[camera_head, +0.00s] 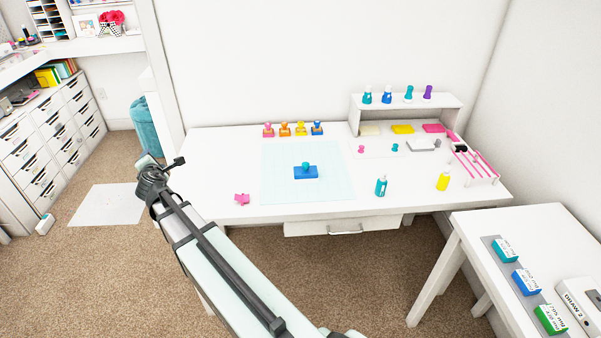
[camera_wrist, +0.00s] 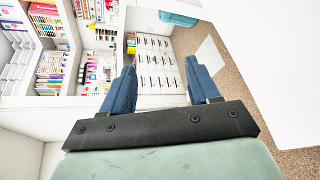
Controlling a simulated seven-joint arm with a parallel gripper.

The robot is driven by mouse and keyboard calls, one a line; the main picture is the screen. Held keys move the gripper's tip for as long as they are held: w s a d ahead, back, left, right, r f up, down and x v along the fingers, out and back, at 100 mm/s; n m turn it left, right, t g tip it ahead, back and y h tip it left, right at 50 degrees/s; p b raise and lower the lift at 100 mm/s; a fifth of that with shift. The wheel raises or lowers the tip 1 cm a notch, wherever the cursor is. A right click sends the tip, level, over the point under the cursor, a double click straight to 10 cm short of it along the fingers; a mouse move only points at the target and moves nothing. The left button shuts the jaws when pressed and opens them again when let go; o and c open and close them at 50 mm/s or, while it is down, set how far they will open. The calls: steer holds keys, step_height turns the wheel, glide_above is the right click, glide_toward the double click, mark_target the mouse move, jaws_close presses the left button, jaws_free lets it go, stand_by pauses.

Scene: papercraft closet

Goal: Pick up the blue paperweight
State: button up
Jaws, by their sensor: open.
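The likely blue paperweight (camera_head: 306,173) is a blue block with a teal knob on top. It sits upright on a pale blue mat (camera_head: 285,191) in the middle of the white desk (camera_head: 222,142). My gripper (camera_wrist: 161,80) is open and empty in the wrist view, with its two blue fingers apart. It points toward the drawers and shelves, and the paperweight is not in that view. In the head view my arm reaches up left of the desk, away from the paperweight; its fingers cannot be made out there.
Several coloured stamps (camera_head: 285,130) stand along the desk's back edge. A pink piece (camera_head: 242,199) lies left of the mat. A teal bottle (camera_head: 381,186) and a yellow bottle (camera_head: 443,181) stand to the right. A small shelf (camera_head: 406,103) holds more bottles.

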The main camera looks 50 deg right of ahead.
mark_target(304, 167)
steer(key=s+d+f+g+h, duration=0.1)
steer(key=s+d+f+h, duration=0.1)
steer(key=s+d, duration=0.4)
steer(key=s+d+f+n+g+h, duration=0.1)
steer(key=s+d+f+g+h, duration=0.1)
steer(key=s+d, duration=0.5)
steer(key=s+d+f+n+g+h, duration=0.1)
steer(key=s+d+f, duration=0.4)
steer(key=d, duration=0.8)
steer(key=shift+s+d+g+h, duration=0.2)
steer(key=shift+s+g+h, duration=0.2)
steer(key=shift+h, duration=0.3)
steer(key=shift+s+d+g+h, duration=0.15)
steer(key=shift+s+g+h, duration=0.2)
steer(key=shift+h, duration=0.35)
steer(key=s+d+h, duration=0.1)
steer(key=s+d, duration=0.1)
steer(key=s, duration=0.1)
steer(key=s+d+f+n+g+h, duration=0.1)
steer(key=s+d, duration=0.2)
steer(key=s, duration=0.1)
steer(key=s+d+f+n+g, duration=0.1)
steer(key=s+d, duration=0.1)
steer(key=s, duration=0.2)
steer(key=shift+s+d+f+h, duration=0.2)
steer(key=shift+s+d+h, duration=0.05)
steer(key=shift+d+h, duration=0.15)
steer(key=shift+x, duration=3.75)
steer(key=shift+s, duration=0.1)
jaws_close()
